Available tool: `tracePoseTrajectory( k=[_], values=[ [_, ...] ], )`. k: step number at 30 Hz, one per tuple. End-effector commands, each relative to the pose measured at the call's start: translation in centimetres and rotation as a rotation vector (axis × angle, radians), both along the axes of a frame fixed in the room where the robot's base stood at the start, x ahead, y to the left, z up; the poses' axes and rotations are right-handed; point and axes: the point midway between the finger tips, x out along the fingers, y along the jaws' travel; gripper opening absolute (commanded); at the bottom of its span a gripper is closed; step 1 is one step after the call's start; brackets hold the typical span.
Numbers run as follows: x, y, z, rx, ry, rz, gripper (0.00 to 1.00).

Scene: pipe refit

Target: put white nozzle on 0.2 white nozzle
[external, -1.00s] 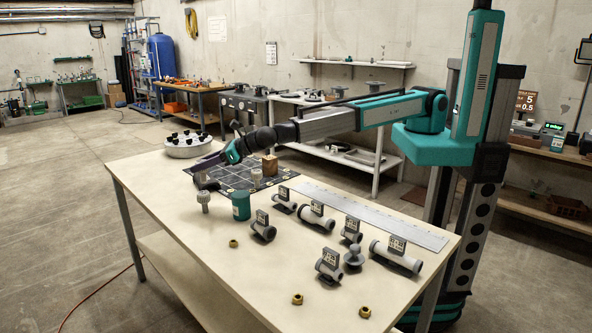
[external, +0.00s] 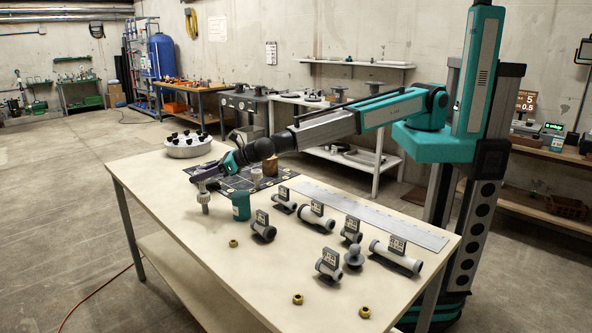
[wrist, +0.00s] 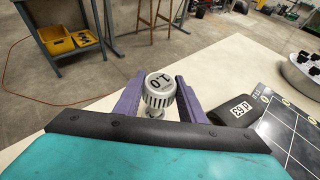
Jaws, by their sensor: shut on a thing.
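A light grey-white nozzle (external: 205,208) stands upright near the left side of the table, its top hidden by my gripper in the external view. In the wrist view the nozzle (wrist: 158,90) sits between the purple jaws, its round top marked with digits that look like 1.0 or 0.1, seen turned. My gripper (external: 203,188) is shut on this nozzle from above. Whether its foot touches the table is hard to tell. Another small pale piece (external: 257,178) stands on the dark mat; its marking is too small to read.
A teal cup (external: 240,206) stands just right of the nozzle. A dark gridded mat (external: 233,184) with a brown block (external: 270,167) lies behind. A labelled dark piece (wrist: 232,109) is close right of the jaws. Several grey pipe fittings and brass nuts occupy the table's right part.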

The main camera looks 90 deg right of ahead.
Motion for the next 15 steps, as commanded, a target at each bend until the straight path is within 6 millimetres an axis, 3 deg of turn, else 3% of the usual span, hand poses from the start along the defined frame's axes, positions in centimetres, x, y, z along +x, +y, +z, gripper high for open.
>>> tracePoseTrajectory(
  k=[1,2,4,15],
  values=[
    [0.01,0.00,-0.20,0.000,0.000,0.000,0.15],
    [0.00,0.00,-0.11,0.000,0.000,0.000,0.41],
    [0.00,0.00,-0.10,0.000,0.000,0.000,0.53],
    [0.00,0.01,0.05,0.000,0.000,0.000,0.55]
  ],
)
